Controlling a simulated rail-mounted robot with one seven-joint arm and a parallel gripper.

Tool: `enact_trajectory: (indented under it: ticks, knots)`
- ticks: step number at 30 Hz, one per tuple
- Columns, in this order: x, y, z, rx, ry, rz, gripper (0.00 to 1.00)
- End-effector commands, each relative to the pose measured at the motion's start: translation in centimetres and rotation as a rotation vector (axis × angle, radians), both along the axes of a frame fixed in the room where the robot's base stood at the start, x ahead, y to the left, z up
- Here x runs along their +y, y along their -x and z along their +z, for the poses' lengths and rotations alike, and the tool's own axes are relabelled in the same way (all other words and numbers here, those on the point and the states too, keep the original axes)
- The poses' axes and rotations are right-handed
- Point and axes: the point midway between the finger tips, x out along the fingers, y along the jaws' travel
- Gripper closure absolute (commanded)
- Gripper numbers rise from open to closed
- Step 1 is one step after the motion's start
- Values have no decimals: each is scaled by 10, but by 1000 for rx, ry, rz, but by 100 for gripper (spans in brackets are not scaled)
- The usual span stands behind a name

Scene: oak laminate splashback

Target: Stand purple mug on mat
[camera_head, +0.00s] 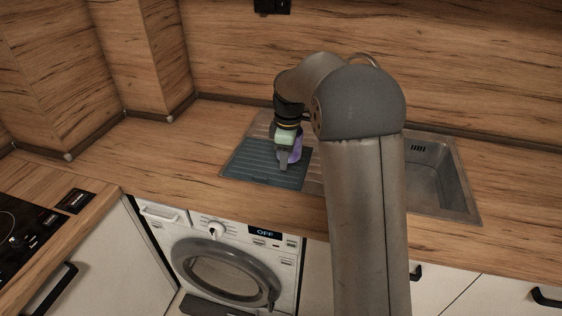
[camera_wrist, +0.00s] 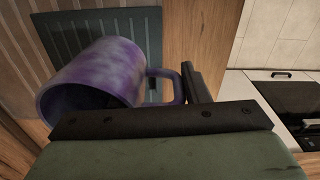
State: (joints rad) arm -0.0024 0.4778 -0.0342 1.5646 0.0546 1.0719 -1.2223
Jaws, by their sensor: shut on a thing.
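The purple mug (camera_wrist: 105,72) shows large in the wrist view, its open end facing the lower left and its handle toward my gripper (camera_wrist: 184,100). My gripper is shut on the handle; the near finger hides part of it. In the head view my gripper (camera_head: 284,160) points down over the dark ribbed mat (camera_head: 248,168), with the mug (camera_head: 297,149) partly hidden behind it. The mat also shows behind the mug in the wrist view (camera_wrist: 60,38).
The mat lies on the left, drainer side of a metal sink; the basin (camera_head: 432,185) is to the right, beyond my arm. A hob (camera_head: 25,228) is at the far left. A washing machine (camera_head: 228,262) stands under the counter. The counter left of the mat is clear.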

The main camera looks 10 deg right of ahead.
Motion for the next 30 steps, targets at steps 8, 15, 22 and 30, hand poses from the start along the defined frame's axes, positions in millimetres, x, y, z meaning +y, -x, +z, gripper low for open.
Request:
enact_trajectory:
  ticks: [8,15,22,30]
  knots:
    - [0,-29,-35,0,0,1,100]
    - [0,-36,-54,2,0,1,100]
    - [0,-37,-74,-2,0,1,100]
    - [0,-36,-78,-2,0,1,100]
